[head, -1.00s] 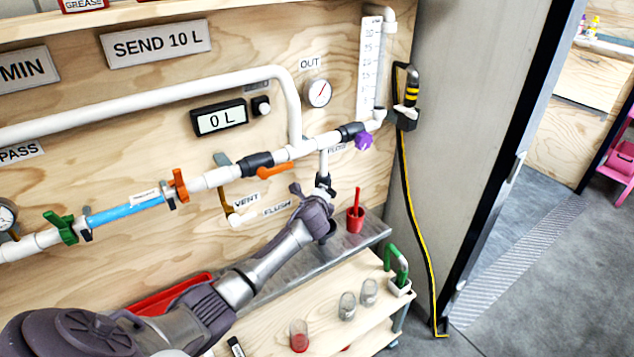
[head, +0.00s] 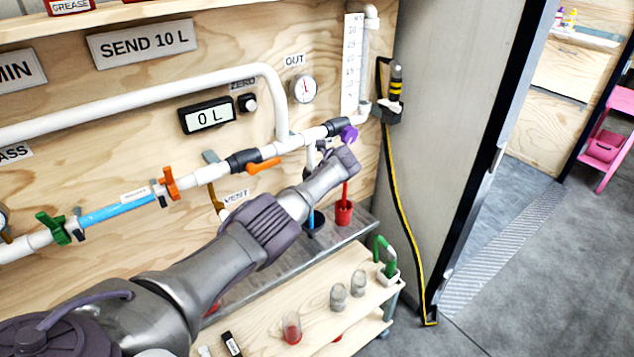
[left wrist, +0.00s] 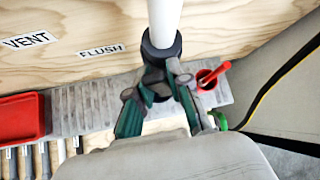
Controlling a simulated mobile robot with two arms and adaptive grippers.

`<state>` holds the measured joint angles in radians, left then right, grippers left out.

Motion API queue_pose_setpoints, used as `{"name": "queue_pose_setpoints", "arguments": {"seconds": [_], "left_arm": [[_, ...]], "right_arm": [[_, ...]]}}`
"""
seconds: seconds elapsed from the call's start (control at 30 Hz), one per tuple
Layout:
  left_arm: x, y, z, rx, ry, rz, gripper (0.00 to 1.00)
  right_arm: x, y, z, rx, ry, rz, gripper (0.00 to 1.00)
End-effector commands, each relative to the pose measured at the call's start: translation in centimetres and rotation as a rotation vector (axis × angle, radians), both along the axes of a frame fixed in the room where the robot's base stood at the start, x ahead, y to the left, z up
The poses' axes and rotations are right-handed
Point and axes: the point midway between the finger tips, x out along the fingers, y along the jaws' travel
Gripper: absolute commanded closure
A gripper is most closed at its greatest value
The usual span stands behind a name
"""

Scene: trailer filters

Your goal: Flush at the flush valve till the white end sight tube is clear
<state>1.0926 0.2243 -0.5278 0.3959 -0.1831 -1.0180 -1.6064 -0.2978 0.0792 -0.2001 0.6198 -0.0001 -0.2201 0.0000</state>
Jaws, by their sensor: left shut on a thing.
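The white flush pipe (head: 311,154) drops from the main line, and its lower part is largely behind my left arm. In the left wrist view my left gripper (left wrist: 158,88) is shut on the flush valve (left wrist: 161,52) at the dark collar below the white pipe, under the FLUSH label (left wrist: 101,50). A blue vertical streak (head: 312,220) shows over a dark cup below. A sight tube with blue contents (head: 118,211) lies between the green and orange handles. A tall upright tube (head: 365,62) stands by a scale at right. I cannot tell which is the white end one. My right gripper is out of view.
A red cup (head: 344,212) stands on the metal shelf beside the valve. A wooden cart (head: 262,318) below holds several glass jars. The counter (head: 207,118) reads 0 L. An orange lever (head: 264,165) and a purple knob (head: 349,134) are close to my arm.

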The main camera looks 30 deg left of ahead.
Motion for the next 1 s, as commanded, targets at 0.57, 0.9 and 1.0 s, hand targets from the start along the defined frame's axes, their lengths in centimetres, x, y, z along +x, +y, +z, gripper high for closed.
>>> {"name": "queue_pose_setpoints", "arguments": {"seconds": [0.57, 0.9, 1.0], "left_arm": [[-0.12, -0.04, -0.05, 0.024, 0.062, -0.002, 1.0], [-0.12, -0.05, -0.04, 0.023, 0.061, -0.002, 0.55], [-0.11, -0.02, -0.01, 0.024, 0.06, -0.002, 0.55]], "right_arm": [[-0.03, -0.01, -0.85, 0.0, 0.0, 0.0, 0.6], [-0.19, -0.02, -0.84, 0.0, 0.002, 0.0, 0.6], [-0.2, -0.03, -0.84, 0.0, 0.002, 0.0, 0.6]]}}
